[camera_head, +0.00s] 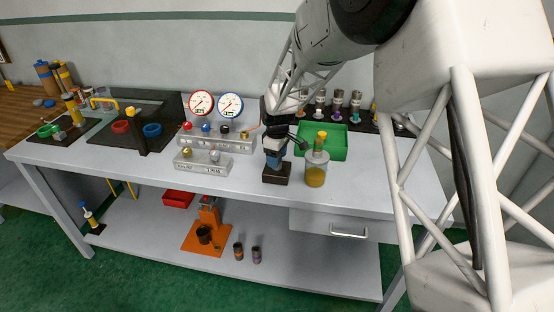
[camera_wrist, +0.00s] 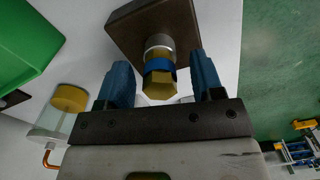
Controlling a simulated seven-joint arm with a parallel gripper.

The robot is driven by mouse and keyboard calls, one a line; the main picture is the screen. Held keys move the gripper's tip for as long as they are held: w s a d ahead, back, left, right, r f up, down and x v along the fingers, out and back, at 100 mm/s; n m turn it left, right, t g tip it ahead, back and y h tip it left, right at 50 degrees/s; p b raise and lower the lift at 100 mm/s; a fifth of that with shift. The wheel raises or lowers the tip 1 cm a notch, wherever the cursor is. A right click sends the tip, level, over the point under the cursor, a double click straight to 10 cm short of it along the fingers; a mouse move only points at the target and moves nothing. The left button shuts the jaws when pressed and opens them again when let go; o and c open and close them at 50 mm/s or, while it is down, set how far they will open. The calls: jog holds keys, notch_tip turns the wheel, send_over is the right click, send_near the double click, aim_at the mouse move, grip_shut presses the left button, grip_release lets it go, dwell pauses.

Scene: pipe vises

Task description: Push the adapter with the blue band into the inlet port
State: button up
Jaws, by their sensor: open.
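The adapter with the blue band (camera_wrist: 159,68) shows in the wrist view, a brass hex piece with a blue ring and a grey collar. It sits in a dark block (camera_wrist: 124,28), which stands on the bench in the head view (camera_head: 277,174). My gripper (camera_wrist: 160,72) is open, with one blue finger on each side of the adapter and visible gaps between. In the head view my gripper (camera_head: 274,157) is right above the block and hides the adapter. A grey manifold (camera_head: 203,163) with labelled ports stands left of the block; the labels are too small to tell which is the inlet.
A jar with yellow contents (camera_head: 316,170) stands close right of the block. A green tray (camera_head: 335,142) lies behind it. Two gauges, red (camera_head: 201,103) and blue (camera_head: 230,106), rise behind the manifold. The bench front left of the manifold is mostly clear.

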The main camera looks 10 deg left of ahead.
jog(key=shift+c, duration=0.2)
jog(key=c, duration=1)
jog(key=shift+r, duration=0.1)
jog(key=shift+r, duration=0.7)
notch_tip(320, 180, up, 2)
jog(key=shift+r, duration=0.1)
jog(key=s+d, duration=0.3)
jog(key=s, duration=0.4)
jog(key=s+d+r, duration=0.1)
jog(key=s+d, duration=0.2)
jog(key=s, duration=0.4)
jog(key=shift+s+d+r, duration=0.15)
jog(key=shift+s+d, duration=0.15)
